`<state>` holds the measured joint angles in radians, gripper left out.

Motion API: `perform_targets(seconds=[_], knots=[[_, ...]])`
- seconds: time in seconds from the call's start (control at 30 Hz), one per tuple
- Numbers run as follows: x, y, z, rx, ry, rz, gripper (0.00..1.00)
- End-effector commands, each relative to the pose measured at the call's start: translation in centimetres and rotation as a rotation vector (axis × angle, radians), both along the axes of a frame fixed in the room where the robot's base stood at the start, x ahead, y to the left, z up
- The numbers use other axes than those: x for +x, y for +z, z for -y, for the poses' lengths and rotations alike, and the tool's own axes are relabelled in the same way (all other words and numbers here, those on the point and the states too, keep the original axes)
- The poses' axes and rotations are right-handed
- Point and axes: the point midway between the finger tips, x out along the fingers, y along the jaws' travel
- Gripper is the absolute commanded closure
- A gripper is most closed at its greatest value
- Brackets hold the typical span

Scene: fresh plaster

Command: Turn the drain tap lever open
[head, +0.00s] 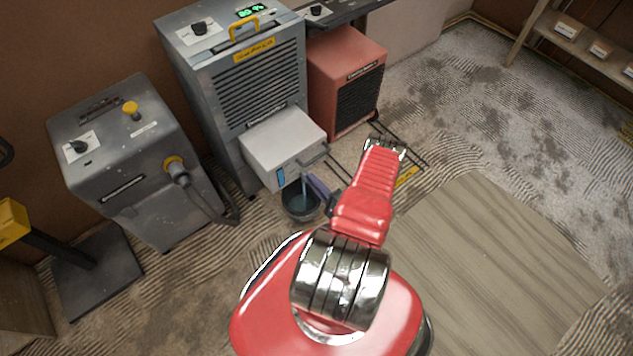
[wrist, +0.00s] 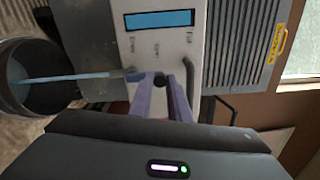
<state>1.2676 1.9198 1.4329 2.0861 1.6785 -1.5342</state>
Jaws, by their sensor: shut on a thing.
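The white tank (head: 283,140) sits in the front of the grey dehumidifier-like machine. In the wrist view its white front (wrist: 190,45) has a blue window (wrist: 160,19). The drain tap (wrist: 135,75) is low on this front, and a thin blue stream (wrist: 75,78) runs from it into a dark bucket (wrist: 18,100). The bucket (head: 299,209) also shows in the head view, holding some water. My gripper (wrist: 161,82) has its purple fingers shut on the small dark lever (wrist: 160,80), mostly hidden between the tips. In the head view my gripper (head: 319,188) is partly hidden by my red arm.
A bent handle (head: 315,155) sticks out from the tank beside my fingers. A red heater (head: 345,80) stands to the right, and a grey hosed machine (head: 125,160) to the left. A wooden board (head: 490,260) lies on the patterned floor at right.

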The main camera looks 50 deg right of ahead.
Motion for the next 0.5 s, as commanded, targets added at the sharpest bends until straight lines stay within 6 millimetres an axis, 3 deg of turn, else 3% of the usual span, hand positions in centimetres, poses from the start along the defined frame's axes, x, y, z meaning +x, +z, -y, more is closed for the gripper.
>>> perform_targets(seconds=[0.43, 0.47, 0.5], knots=[[-0.06, -0.34, -0.31, -0.006, 0.0, -0.011, 1.0], [-0.06, -0.34, -0.31, -0.006, 0.0, -0.011, 0.81], [-0.06, -0.34, -0.31, -0.006, 0.0, -0.011, 0.79]])
